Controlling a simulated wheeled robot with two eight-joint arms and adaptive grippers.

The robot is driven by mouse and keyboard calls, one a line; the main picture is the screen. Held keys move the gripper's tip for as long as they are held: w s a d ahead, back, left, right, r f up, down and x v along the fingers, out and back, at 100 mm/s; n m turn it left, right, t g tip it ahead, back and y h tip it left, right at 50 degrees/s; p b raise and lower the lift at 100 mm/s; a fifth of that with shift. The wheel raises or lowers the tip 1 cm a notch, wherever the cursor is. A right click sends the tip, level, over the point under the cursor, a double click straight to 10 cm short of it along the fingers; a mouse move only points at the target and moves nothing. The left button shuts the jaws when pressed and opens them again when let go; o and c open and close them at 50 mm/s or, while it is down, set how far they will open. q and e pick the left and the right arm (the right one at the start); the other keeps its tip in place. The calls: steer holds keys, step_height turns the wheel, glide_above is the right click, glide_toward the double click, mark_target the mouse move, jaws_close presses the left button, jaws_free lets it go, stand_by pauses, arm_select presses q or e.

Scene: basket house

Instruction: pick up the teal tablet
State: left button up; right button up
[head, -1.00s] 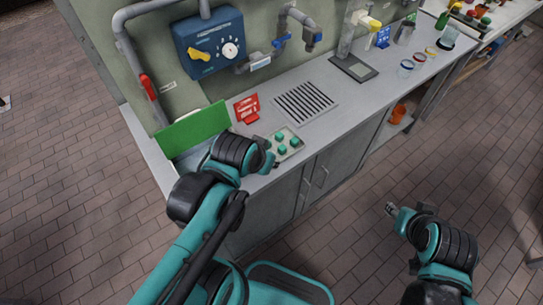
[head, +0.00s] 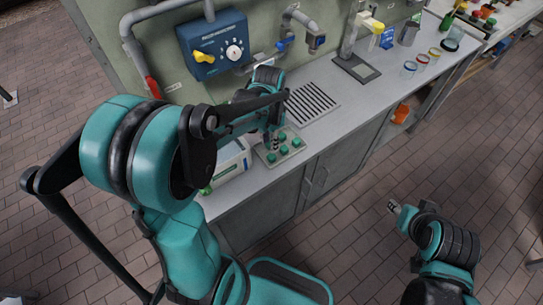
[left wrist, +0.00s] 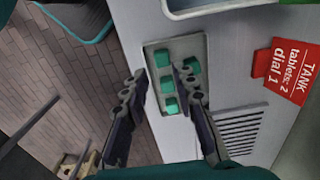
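Several teal tablets (head: 284,150) sit on a small pale tray (left wrist: 177,45) on the grey counter. They also show as teal blocks (left wrist: 167,84) in the left wrist view. My left gripper (left wrist: 160,74) is open above the tray, its fingertips spread on either side of a column of tablets. One tablet (left wrist: 192,64) lies by the right fingertip; I cannot tell whether they touch. Nothing shows held. In the head view my left arm partly hides the tray's far side. My right gripper (head: 393,207) is over the floor, away from the counter; its fingers are too small to judge.
A red sign (left wrist: 291,71) reading "TANK tablets: 2 dial 1" stands near the tray. A dark slotted drain (head: 312,102) lies to the right. An open white-rimmed basin (head: 232,162) is to the left. Coloured-rim jars (head: 421,62) stand farther right.

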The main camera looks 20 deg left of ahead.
mark_target(270, 156)
arm_select(q)
steer(key=f+b, duration=0.3)
steer(key=f, duration=0.5)
steer(key=shift+w, duration=0.2)
steer(key=shift+r, duration=0.1)
steer(key=c, duration=0.5)
